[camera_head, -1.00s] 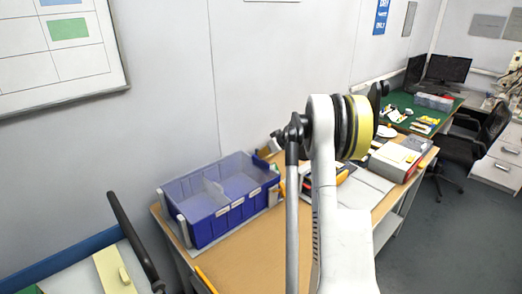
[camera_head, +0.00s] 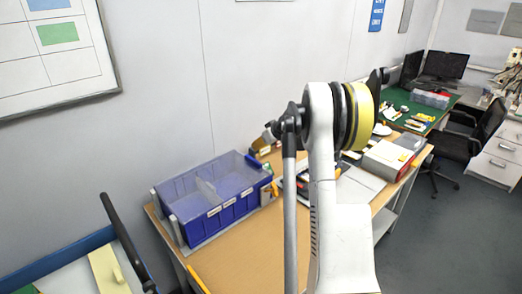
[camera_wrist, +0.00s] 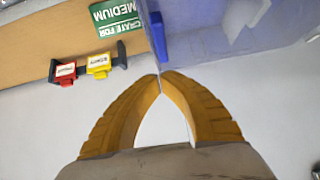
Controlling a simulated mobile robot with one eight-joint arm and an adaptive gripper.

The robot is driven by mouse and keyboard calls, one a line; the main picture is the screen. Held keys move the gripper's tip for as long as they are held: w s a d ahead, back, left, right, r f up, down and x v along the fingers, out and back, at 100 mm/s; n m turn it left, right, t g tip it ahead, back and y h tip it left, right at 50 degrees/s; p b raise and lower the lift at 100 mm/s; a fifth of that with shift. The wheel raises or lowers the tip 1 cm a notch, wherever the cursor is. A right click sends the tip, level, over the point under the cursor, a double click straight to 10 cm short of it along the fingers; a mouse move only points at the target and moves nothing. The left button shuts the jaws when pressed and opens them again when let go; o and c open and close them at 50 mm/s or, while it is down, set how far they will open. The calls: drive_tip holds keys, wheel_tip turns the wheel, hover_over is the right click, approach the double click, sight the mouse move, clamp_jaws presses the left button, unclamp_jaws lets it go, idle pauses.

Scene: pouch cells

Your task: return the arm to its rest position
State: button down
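My arm (camera_head: 322,150) stands upright in the middle of the head view, its white link and yellow-ringed joint in front of the workbench. My gripper (camera_wrist: 161,77) shows in the wrist view with two curved orange-yellow fingers. Their tips meet, with an open gap lower down between them. I see nothing held in it. A blue, partly see-through bin edge (camera_wrist: 158,35) lies just beyond the tips.
A blue divided crate (camera_head: 212,205) stands on the wooden workbench (camera_head: 245,255). The wrist view shows a green crate label (camera_wrist: 116,17) and small red (camera_wrist: 66,72) and yellow (camera_wrist: 99,65) labelled pieces. A black chair (camera_head: 470,140) stands at right.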

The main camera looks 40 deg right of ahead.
drive_tip(key=p+v, duration=0.1)
drive_tip(key=v, duration=0.7)
drive_tip(key=shift+a+p, duration=0.25)
drive_tip(key=shift+p, duration=0.05)
drive_tip(key=shift+s+a+r, duration=0.1)
drive_tip(key=shift+r, duration=0.05)
